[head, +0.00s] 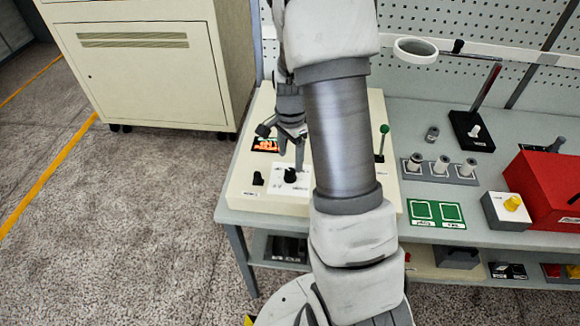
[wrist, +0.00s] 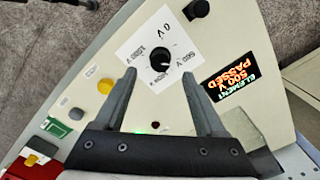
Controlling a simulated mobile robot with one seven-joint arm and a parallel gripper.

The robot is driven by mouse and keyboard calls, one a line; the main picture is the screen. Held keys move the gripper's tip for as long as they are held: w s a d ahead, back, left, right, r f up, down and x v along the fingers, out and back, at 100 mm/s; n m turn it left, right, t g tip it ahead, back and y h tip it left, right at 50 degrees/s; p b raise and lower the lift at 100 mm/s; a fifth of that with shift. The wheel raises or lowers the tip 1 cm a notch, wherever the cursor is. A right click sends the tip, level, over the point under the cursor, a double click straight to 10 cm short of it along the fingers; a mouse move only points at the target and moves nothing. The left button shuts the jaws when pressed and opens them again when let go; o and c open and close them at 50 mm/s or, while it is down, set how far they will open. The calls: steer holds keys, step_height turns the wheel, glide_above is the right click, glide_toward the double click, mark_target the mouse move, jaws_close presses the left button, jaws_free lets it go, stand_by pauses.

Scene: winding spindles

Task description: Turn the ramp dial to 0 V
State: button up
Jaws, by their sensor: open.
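The ramp dial is a black knob (wrist: 160,59) on a white square plate on the cream test panel. Voltage labels stand around it, with 0 V on the far side in the wrist view. A small white mark shows on the knob's near-right edge, but its exact setting is hard to read. My gripper (wrist: 160,73) is open and empty, its two fingers apart on either side of the knob's near side. In the head view the dial (head: 290,175) sits just below my gripper (head: 290,137). Contact with the knob cannot be told.
A display (wrist: 231,83) reads "ELEMENT 500 V PASSED". A black knob (wrist: 197,9) and a yellow button (wrist: 106,86) flank the dial. A green-topped lever (head: 384,130), a rack of spindles (head: 442,166) and a red box (head: 545,190) stand to the right.

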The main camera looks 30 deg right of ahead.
mark_target(290, 171)
steer(key=shift+f, duration=2.65)
steer(key=shift+c, duration=0.3)
jaws_close()
